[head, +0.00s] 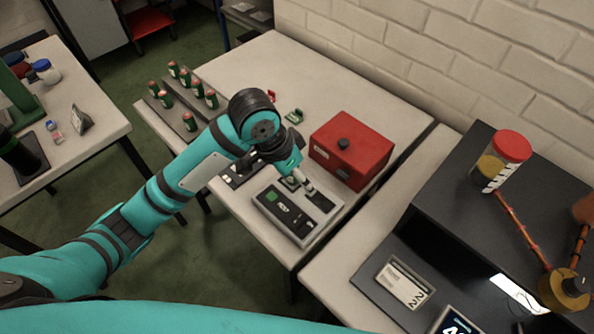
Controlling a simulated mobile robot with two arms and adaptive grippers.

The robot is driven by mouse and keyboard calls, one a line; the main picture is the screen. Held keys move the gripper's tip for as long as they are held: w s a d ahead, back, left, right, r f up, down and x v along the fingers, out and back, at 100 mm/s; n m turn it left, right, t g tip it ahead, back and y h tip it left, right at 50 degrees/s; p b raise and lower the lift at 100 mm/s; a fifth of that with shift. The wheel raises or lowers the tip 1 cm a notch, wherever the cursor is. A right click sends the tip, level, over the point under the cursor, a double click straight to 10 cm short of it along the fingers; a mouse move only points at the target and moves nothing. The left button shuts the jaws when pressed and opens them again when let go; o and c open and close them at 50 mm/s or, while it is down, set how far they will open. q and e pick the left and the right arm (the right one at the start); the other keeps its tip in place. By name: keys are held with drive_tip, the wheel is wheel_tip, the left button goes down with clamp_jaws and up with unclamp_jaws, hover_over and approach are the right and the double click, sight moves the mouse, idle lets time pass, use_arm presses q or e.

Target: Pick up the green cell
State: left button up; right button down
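Several green cylindrical cells with red tops (211,99) stand upright on a grey rack (178,114) at the left of the middle table. I cannot tell which one is the green cell of the task. A small green item (293,116) also lies farther back on the table, too small to make out. My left gripper (300,184) points down over a grey device (275,222) with a small green screen, well to the right of the rack. Whether its fingers are apart or hold something is not clear. My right gripper is not in view.
A red box (351,150) with a black knob stands right of my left gripper. A small red item (271,95) lies behind the wrist. A dark bench with a red-lidded jar (504,157) is at the right. The table's back is clear.

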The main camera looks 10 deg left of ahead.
use_arm(q)
drive_tip(key=w+a+r+y, duration=0.2)
drive_tip(key=w+a+r, duration=0.25)
drive_tip(key=r, duration=0.45)
drive_tip(key=shift+m+g, duration=0.4)
drive_tip(key=f, duration=0.4)
drive_tip(key=w+d+f+p, duration=0.1)
drive_tip(key=f, duration=0.6)
drive_tip(key=shift+w+d+f, duration=0.25)
drive_tip(key=shift+f, duration=0.05)
drive_tip(key=shift+w+d+f+p, duration=0.15)
drive_tip(key=shift+f+p, duration=0.15)
drive_tip(key=shift+f, duration=0.6)
drive_tip(key=shift+w+f+p, duration=0.15)
drive_tip(key=shift+f+p, duration=0.1)
drive_tip(key=shift+f, duration=0.7)
drive_tip(key=shift+w+d+f+p, duration=0.15)
drive_tip(key=shift+f+p, duration=0.15)
drive_tip(key=shift+f, duration=0.6)
drive_tip(key=shift+a, duration=0.1)
drive_tip(key=c, duration=1.1)
clamp_jaws()
drive_tip(key=shift+r, duration=0.1)
